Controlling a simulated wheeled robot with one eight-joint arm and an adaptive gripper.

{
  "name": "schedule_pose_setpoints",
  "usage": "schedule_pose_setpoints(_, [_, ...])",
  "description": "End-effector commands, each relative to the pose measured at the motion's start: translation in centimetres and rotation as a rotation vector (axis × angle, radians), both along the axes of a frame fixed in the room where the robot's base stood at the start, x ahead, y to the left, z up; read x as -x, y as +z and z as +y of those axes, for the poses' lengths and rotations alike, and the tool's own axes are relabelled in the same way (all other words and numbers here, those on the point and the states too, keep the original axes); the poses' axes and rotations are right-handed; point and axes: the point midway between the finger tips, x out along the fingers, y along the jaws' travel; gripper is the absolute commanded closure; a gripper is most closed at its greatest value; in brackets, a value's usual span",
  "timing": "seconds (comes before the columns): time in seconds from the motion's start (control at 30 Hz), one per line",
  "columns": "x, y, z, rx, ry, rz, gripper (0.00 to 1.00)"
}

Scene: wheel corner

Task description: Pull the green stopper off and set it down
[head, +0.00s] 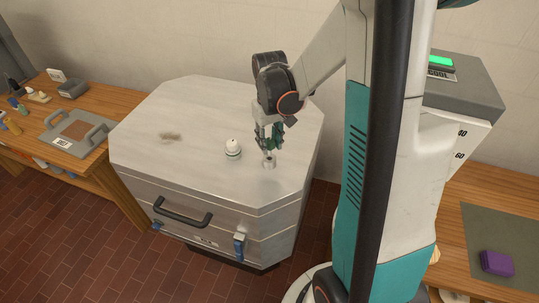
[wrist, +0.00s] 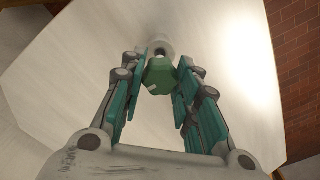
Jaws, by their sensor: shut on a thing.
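The green stopper (wrist: 160,76) is a faceted block between my gripper's fingertips in the wrist view. My gripper (wrist: 161,72) is shut on it, one teal finger on each side. In the head view my gripper (head: 268,139) points down over a short grey neck (head: 268,161) on top of the metal cabinet (head: 195,113). The fingers largely hide the stopper there. The neck also shows just beyond the stopper in the wrist view (wrist: 161,46). I cannot tell whether the stopper still touches the neck.
Most of the top is clear, with a brown smudge at left. A wooden bench with a grey tray (head: 57,120) is at left. A purple block (head: 497,262) lies on a mat at right.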

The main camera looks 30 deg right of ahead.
Motion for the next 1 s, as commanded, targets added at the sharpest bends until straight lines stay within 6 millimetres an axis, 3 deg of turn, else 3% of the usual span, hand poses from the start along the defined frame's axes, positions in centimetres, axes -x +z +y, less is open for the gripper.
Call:
schedule_pose_setpoints(0.8, [0.0, 3.9, 0.0, 0.000, 0.000, 0.000, 1.00])
schedule_pose_setpoints(1.0, [0.0, 4.0, 0.0, 0.000, 0.000, 0.000, 1.00])
